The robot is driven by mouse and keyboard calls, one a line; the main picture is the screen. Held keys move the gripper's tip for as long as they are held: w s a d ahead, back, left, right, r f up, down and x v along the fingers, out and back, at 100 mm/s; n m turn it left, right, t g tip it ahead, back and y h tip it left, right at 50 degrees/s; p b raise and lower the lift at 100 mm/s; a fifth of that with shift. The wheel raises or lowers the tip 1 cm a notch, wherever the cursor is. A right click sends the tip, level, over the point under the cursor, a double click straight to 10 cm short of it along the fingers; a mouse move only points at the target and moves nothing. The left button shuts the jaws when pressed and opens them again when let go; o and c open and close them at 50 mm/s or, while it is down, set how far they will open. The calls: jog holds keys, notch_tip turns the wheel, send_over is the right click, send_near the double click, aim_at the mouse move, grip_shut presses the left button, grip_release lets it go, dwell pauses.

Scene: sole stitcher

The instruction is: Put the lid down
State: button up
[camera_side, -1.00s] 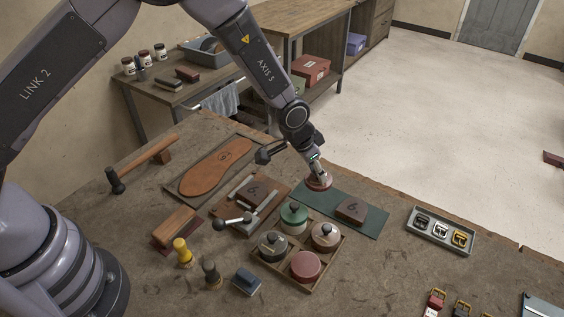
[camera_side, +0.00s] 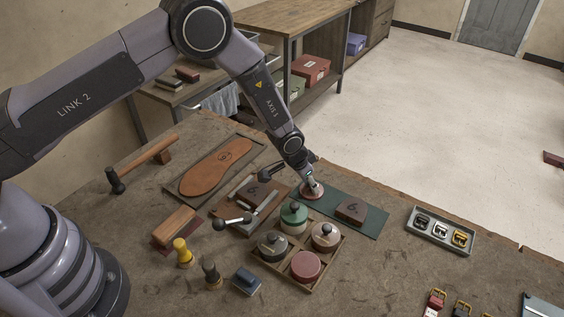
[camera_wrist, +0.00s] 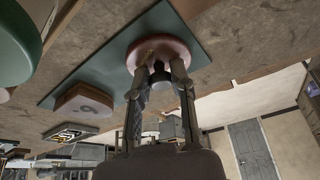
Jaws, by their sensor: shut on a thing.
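My gripper (camera_side: 311,181) is shut on the dark knob of a round reddish lid (camera_side: 311,194). The lid is level, knob up, at the left end of a dark green mat (camera_side: 375,224). In the wrist view the lid (camera_wrist: 160,46) overlaps the green mat (camera_wrist: 95,68), with my gripper's fingertips (camera_wrist: 160,78) on either side of its knob. The lid is at or very near the mat; I cannot tell whether it touches. A red round tin (camera_side: 305,267) without a knobbed lid sits in the front compartment of a wooden tray (camera_side: 313,287).
The tray also holds green (camera_side: 293,218), dark (camera_side: 272,246) and brown (camera_side: 326,236) lidded tins. A brown block (camera_side: 351,210) marked 6 lies on the mat, right of the lid. A clamp fixture (camera_side: 262,190) stands left. A buckle tray (camera_side: 440,230) lies farther right.

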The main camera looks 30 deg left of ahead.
jog(key=o, duration=0.8)
jog(key=shift+f, duration=0.1)
